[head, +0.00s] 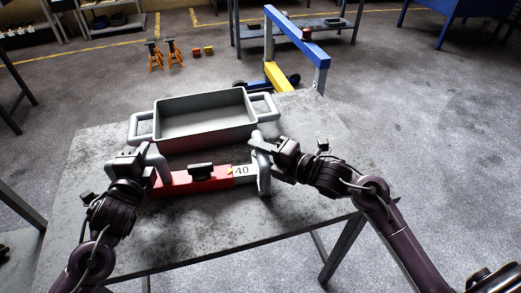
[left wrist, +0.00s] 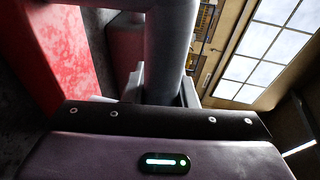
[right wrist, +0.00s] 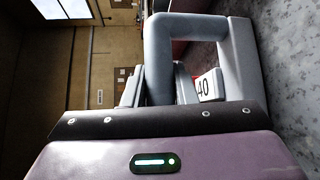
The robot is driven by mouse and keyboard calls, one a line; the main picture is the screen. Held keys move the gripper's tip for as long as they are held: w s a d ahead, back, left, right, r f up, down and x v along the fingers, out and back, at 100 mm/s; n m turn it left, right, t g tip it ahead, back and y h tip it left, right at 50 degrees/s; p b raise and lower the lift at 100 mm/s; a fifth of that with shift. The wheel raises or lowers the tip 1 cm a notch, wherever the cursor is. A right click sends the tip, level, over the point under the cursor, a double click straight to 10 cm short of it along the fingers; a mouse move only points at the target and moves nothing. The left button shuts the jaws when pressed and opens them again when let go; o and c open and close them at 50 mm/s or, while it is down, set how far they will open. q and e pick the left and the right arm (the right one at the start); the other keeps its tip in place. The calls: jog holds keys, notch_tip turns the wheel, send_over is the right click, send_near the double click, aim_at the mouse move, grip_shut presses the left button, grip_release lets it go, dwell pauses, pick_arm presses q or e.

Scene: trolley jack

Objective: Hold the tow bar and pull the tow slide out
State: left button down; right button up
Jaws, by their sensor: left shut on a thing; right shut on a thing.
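The tow bar has a red body (head: 180,183) with a black knob (head: 201,169) on top, lying on the grey table. The grey tow slide (head: 246,181) shows at the right end of the body, with a white "40" label (head: 241,170). My left gripper (head: 146,164) is shut on the grey handle at the body's left end; that handle (left wrist: 168,50) fills the left wrist view's middle. My right gripper (head: 267,150) is shut on the grey loop handle at the slide's right end; the loop (right wrist: 180,30) stands clear in the right wrist view. The fingertips are partly hidden.
A grey tray (head: 205,126) with two side handles stands just behind the tow bar on the table (head: 240,222). The table is bare in front and to the right. A blue and yellow frame (head: 297,38) stands on the floor behind, with orange stands (head: 156,56) further left.

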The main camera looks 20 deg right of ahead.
grip_shut()
pick_arm(q)
jog(key=shift+a, duration=0.15)
pick_arm(e)
jog(key=shift+s+d, duration=0.2)
jog(key=shift+d, duration=2.45)
jog(key=o, duration=0.9)
grip_release()
jog(key=shift+a, duration=0.1)
jog(key=shift+s, duration=0.1)
jog(key=v, duration=1.2)
pick_arm(q)
jog(key=c, duration=1.1)
grip_release()
